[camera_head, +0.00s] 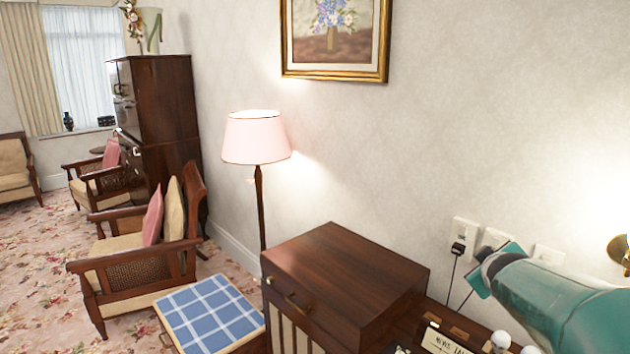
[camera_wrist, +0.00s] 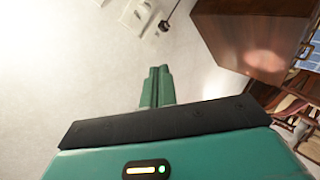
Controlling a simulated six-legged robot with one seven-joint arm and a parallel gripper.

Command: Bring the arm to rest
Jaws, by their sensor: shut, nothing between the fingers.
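My gripper (camera_wrist: 159,72) shows in the wrist view as two green fingers pressed together, with nothing between them. The wall fills the view beyond them. In the head view my teal arm reaches in from the lower right corner, with its end near the wall sockets.
Wall sockets (camera_head: 465,232) with a black plug are close to the arm. A sign (camera_head: 445,341) and small white knobs (camera_head: 500,340) lie below it. A pink lamp (camera_head: 256,138), a blue checked stool (camera_head: 210,312) and armchairs (camera_head: 140,265) stand left. Patterned carpet (camera_head: 40,290) is open at far left.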

